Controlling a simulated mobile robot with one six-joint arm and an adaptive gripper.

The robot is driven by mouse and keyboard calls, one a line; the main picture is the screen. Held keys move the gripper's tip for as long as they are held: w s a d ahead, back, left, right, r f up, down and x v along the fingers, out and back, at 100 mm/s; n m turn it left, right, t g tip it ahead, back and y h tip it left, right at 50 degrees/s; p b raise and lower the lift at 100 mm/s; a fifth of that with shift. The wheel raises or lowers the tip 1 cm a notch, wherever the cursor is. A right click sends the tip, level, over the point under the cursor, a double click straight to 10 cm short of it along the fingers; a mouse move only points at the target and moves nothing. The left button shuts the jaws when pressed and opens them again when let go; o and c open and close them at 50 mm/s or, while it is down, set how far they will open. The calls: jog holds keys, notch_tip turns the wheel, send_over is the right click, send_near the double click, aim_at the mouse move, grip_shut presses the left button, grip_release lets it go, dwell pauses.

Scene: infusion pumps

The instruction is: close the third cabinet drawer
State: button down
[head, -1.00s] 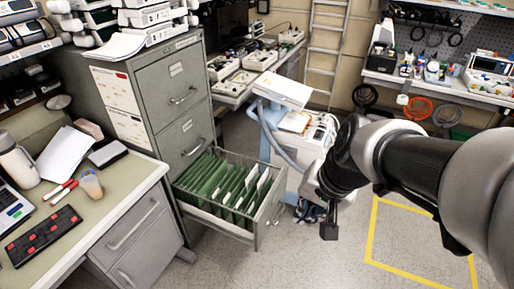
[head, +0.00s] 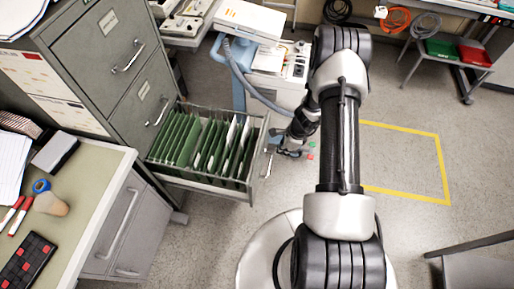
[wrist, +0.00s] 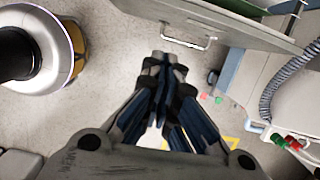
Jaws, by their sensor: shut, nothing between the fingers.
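The grey filing cabinet (head: 100,55) stands at the left in the head view. Its third drawer (head: 200,184) is pulled far out and holds several green hanging folders (head: 205,145). The drawer's front, with a metal handle (head: 268,165), faces right. In the wrist view the drawer front (wrist: 230,22) and its handle (wrist: 188,38) lie just beyond my fingertips. My gripper (head: 277,148) is shut and empty, beside the drawer front on its outer side. It also shows in the wrist view (wrist: 165,62). I cannot tell whether it touches the drawer.
A desk (head: 85,190) with pens and a keypad stands in front of the cabinet. A white cart with a grey hose (head: 275,65) stands behind the drawer. A yellow floor outline (head: 438,165) lies right, on open floor. A grey chair or bench (head: 475,260) is at lower right.

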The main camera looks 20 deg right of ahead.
jog(key=w+a+b+x, duration=0.1)
jog(key=a+b+x, duration=0.1)
jog(key=x, duration=1)
jog(key=shift+w+a+m+b, duration=0.2)
jog(key=shift+a+m+b, duration=0.15)
jog(key=shift+b, duration=0.1)
jog(key=shift+a+r, duration=0.15)
